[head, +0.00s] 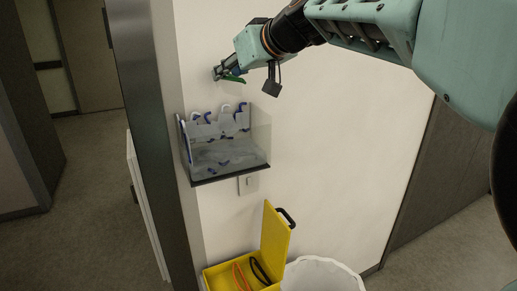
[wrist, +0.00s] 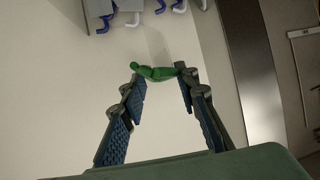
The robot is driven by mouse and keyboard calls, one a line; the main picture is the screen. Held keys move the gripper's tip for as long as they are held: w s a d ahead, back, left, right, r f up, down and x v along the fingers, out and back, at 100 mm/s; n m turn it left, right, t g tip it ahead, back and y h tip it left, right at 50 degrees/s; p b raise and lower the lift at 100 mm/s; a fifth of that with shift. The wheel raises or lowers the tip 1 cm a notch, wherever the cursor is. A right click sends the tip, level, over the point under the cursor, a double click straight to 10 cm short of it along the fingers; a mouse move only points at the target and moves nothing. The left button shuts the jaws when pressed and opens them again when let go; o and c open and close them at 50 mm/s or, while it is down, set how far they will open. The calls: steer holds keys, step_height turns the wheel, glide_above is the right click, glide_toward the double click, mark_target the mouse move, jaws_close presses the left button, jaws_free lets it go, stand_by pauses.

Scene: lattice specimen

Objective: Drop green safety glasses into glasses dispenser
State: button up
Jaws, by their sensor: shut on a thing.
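My gripper (head: 226,72) is at the end of my arm in the upper middle of the head view, close to the wall. It is shut on the green safety glasses (head: 236,79); only a small green part shows there. In the wrist view the green glasses (wrist: 155,73) lie between the two fingertips, seen as a narrow green piece. The glasses dispenser (head: 258,143) is a clear open-topped box on the wall, below my gripper and apart from it. It holds several glasses with blue and white temples, some sticking up at the top; several temple ends also show in the wrist view.
A switch plate (head: 248,184) is on the wall under the dispenser. Below stand an open yellow case (head: 276,240) with orange and black items and a white-lined bin (head: 320,277). A dark wall edge (head: 143,110) is left of the dispenser. The wall to its right is clear.

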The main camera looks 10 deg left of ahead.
steer(key=shift+f+b, duration=0.55)
steer(key=shift+f, duration=0.8)
steer(key=o, duration=1.1)
step_height(320, 180, up, 10)
steer(key=shift+d, duration=0.1)
